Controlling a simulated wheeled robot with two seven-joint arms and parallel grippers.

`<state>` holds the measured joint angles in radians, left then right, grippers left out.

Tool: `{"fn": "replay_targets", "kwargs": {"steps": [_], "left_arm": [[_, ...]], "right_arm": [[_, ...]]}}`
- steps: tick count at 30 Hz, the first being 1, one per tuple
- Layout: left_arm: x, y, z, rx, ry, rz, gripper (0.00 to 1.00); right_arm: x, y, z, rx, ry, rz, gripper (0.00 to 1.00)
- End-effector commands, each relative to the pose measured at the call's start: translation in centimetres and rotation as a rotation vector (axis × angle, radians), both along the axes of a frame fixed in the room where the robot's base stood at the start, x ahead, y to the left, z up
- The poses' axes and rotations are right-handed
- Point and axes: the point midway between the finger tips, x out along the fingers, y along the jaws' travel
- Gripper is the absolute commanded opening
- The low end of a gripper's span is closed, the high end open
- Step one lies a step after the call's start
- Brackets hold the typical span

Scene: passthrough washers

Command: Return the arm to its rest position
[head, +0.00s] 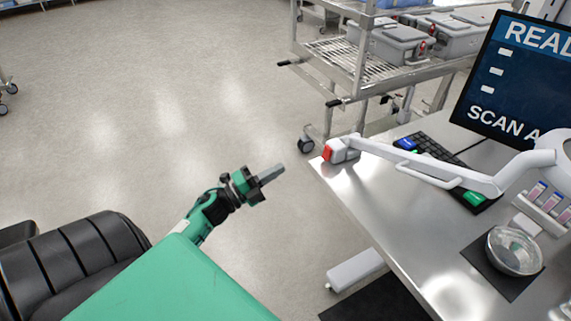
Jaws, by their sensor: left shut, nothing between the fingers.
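My left gripper (271,174) is at the centre of the head view, at the end of my green and black left arm. Its grey fingers are together with nothing between them. They point right, over the open floor to the left of the metal table (365,205). The gripper is apart from the table and touches nothing. My right gripper does not show.
A white jointed arm (440,170) with a red tip reaches over the table's left corner. A keyboard (432,150), a screen (510,85), a glass bowl (514,251) and a vial rack (545,205) are on the table. A wire cart (345,55) with grey cases stands behind.

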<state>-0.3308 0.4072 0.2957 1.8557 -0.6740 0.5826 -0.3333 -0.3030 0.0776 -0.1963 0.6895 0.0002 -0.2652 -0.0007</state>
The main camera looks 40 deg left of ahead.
Motion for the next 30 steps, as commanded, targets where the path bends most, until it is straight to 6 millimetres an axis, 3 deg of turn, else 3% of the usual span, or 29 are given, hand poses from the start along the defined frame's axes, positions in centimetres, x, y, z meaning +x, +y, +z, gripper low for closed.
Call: {"fn": "replay_targets", "kwargs": {"steps": [10,22,26,29,30], "left_arm": [[-0.5,0.2,0.0,0.001,0.0,0.0,0.0],[-0.4,0.3,-0.3,-0.007,0.007,0.005,0.0],[0.1,1.1,-4.0,-0.09,0.088,0.047,0.0],[0.2,2.0,-10.0,-0.216,0.219,0.117,0.0],[0.1,2.3,-13.0,-0.274,0.284,0.152,0.0]], "right_arm": [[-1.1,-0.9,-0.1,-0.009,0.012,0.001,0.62],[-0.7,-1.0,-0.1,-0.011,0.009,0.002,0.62],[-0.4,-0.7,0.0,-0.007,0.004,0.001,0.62],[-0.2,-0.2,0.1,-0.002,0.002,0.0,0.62],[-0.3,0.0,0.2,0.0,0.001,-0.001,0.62]]}}
